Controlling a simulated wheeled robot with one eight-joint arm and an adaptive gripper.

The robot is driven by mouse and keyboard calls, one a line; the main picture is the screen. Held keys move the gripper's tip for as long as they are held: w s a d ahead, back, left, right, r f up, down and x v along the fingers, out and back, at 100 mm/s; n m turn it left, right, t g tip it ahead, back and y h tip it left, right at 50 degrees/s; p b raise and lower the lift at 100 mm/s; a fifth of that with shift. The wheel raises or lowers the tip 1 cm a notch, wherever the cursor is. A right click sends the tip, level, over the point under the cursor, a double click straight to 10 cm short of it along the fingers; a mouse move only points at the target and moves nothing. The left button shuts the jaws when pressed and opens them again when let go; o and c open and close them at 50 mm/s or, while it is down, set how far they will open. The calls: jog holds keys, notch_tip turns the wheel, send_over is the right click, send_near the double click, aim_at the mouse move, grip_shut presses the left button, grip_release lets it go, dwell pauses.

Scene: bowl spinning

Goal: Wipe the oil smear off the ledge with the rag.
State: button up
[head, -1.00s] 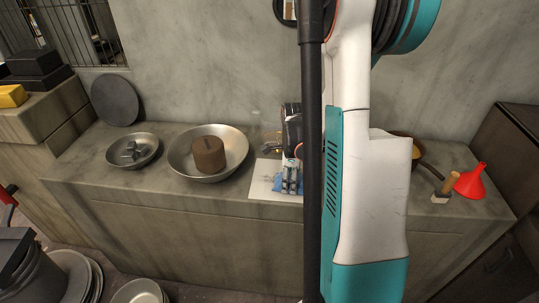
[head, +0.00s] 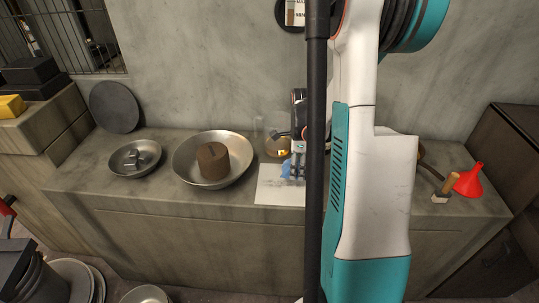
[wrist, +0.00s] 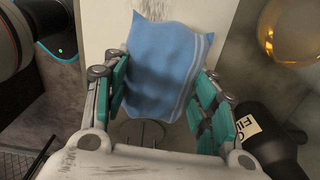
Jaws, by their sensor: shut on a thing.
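My gripper (wrist: 160,95) is shut on a blue rag (wrist: 168,60) with pale stripes along one edge. The rag spreads out beyond the fingers over a white panel (wrist: 100,30) on the ledge. Dark streaks, likely the oil smear (wrist: 155,8), show on the panel at the top edge of the wrist view, just past the rag. In the head view my gripper (head: 297,168) is over the back part of the white panel (head: 275,191), with a bit of the rag (head: 286,169) showing at its left. My arm hides the panel's right side. Whether the rag presses on the panel is unclear.
A dark bottle (wrist: 270,140) with a label and a shiny gold round thing (wrist: 292,30) are close on the gripper's right in the wrist view. A steel bowl (head: 184,173) holding a brown block stands left of the panel. A red funnel (head: 469,181) is far right.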

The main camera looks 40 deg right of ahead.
jog(key=shift+r+p, duration=0.8)
jog(key=shift+r, duration=0.7)
